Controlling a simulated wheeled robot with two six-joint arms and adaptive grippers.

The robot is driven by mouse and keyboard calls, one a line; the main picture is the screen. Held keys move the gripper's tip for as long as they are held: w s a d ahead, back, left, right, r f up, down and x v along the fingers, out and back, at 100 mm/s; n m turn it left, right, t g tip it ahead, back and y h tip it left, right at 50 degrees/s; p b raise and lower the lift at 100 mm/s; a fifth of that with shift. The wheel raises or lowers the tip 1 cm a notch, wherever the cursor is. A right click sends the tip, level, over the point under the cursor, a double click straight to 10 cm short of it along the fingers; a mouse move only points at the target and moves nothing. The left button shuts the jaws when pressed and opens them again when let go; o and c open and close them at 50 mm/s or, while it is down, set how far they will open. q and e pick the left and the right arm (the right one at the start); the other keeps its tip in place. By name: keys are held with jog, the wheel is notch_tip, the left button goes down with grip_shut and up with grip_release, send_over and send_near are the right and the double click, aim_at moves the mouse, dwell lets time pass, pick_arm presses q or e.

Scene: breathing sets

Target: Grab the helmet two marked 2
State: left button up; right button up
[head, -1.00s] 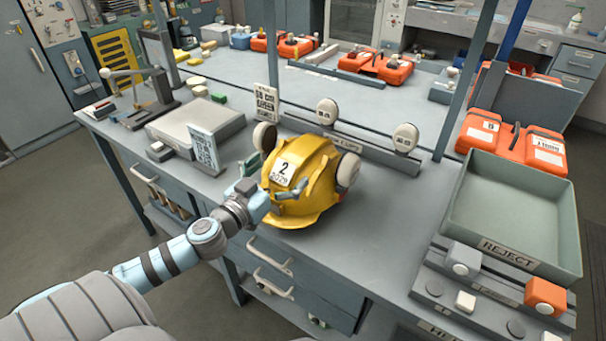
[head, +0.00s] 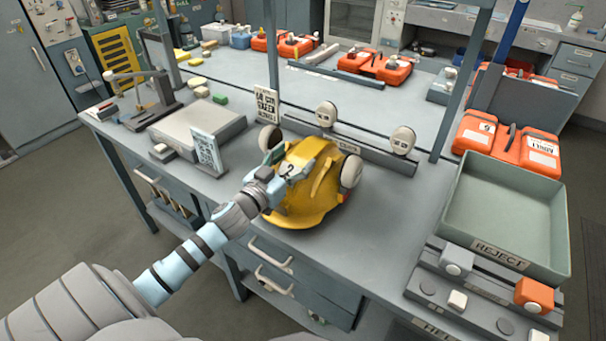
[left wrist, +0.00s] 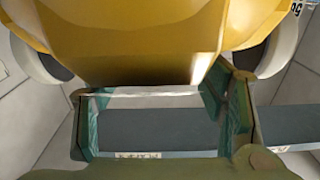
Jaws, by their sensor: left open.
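The yellow helmet (head: 322,198) with a white label marked 2 sits on the grey bench, an earmuff cup on each side. My left gripper (head: 289,164) is open at the helmet's front and partly covers the label. In the left wrist view the helmet (left wrist: 130,38) fills the top, and the spread fingers of my left gripper (left wrist: 160,108) stand on either side below it. I cannot tell whether a finger touches the shell. My right gripper is not in view.
A green-grey REJECT tray (head: 508,217) stands to the right, with a button panel (head: 480,290) before it. Orange cases (head: 508,143) lie behind. Sign stands (head: 208,152) and a scale-like plate (head: 196,127) are left of the helmet. Bench between helmet and tray is clear.

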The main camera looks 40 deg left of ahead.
pick_arm(q)
jog(key=shift+s+f, duration=0.2)
grip_shut()
jog(key=shift+d, duration=0.1)
